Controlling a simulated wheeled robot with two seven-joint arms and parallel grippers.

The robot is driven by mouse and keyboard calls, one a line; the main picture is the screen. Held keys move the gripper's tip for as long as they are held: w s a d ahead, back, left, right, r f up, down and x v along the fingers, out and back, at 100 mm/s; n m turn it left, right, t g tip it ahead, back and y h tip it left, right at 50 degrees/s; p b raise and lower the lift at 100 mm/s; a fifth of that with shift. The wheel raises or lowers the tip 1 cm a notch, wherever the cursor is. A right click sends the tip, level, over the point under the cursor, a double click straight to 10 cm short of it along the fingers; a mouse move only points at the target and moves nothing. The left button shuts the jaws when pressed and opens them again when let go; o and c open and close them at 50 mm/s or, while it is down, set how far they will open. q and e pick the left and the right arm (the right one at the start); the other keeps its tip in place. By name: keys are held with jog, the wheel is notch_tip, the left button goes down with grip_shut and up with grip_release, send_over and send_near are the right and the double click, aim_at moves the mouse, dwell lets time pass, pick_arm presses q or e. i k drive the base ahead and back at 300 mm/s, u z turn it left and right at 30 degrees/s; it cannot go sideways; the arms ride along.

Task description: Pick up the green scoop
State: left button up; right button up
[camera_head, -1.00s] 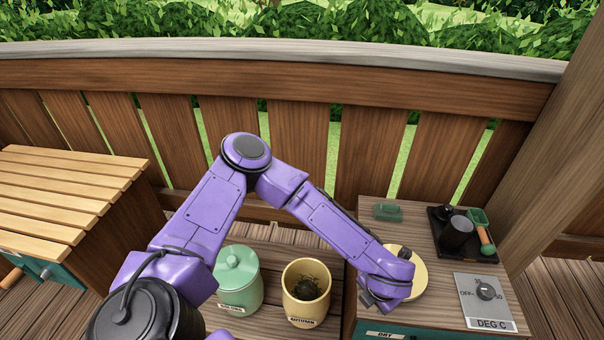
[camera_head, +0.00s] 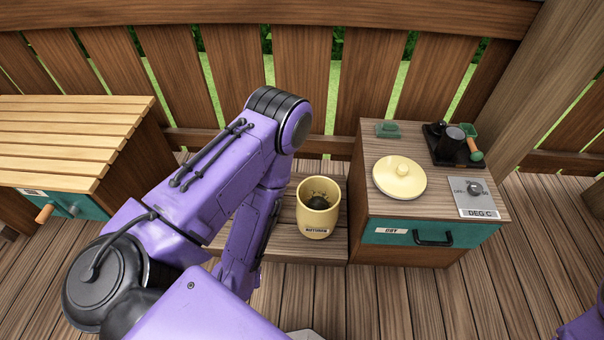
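On the cabinet (camera_head: 435,207) are a yellow lid (camera_head: 399,177), a small green block-like item (camera_head: 387,129) and a dial panel (camera_head: 474,197). An open yellow pot (camera_head: 318,211) with dark contents stands left of it. A slatted bench (camera_head: 70,135) is at left.

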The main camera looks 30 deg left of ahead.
aim_at(476, 155)
jog(key=u, duration=0.3)
jog(key=i, duration=0.35)
jog(key=z, duration=2.25)
jog(key=i, duration=2.2)
jog(key=u, duration=1.5)
